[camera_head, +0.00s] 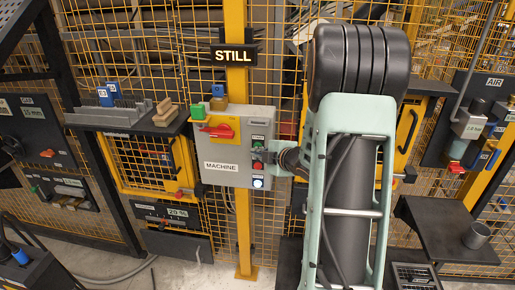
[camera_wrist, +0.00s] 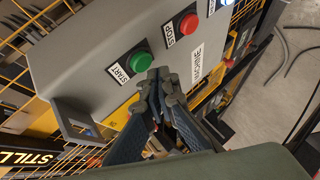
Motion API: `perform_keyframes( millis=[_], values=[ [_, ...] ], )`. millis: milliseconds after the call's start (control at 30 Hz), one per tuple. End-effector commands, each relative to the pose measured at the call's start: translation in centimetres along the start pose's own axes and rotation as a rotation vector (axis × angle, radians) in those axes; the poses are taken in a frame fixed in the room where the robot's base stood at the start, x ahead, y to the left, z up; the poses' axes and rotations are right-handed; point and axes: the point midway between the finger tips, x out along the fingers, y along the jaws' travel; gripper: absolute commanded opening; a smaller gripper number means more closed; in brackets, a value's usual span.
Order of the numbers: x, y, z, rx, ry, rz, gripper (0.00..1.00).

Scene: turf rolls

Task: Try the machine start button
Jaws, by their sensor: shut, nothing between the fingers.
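The grey MACHINE box (camera_head: 222,178) hangs on the yellow post in the head view. In the wrist view its face (camera_wrist: 95,50) carries the green START button (camera_wrist: 138,61), a red STOP button (camera_wrist: 188,24) and a lit white lamp (camera_wrist: 212,6). The START button also shows in the head view (camera_head: 258,144), just left of my gripper. My gripper (camera_wrist: 158,80) is shut and empty, its fingertips close beside the green button at its lower right in the wrist view. I cannot tell whether they touch it.
A red rotary handle (camera_head: 219,130) is on the box's upper left. A STILL sign (camera_head: 235,54) is above. A dark shelf (camera_head: 110,119) is at left, another (camera_head: 440,232) at right. Yellow mesh fencing stands behind.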

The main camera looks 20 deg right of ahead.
Motion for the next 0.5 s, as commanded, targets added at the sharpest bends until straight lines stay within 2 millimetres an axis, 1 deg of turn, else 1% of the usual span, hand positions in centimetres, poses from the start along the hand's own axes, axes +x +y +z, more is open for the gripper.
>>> perform_keyframes(
  millis=[167,500],
  values=[
    [-0.7,-0.7,-0.6,0.000,0.000,0.000,0.00],
    [-3.0,-2.3,-2.2,-0.001,0.000,0.000,0.00]
  ],
)
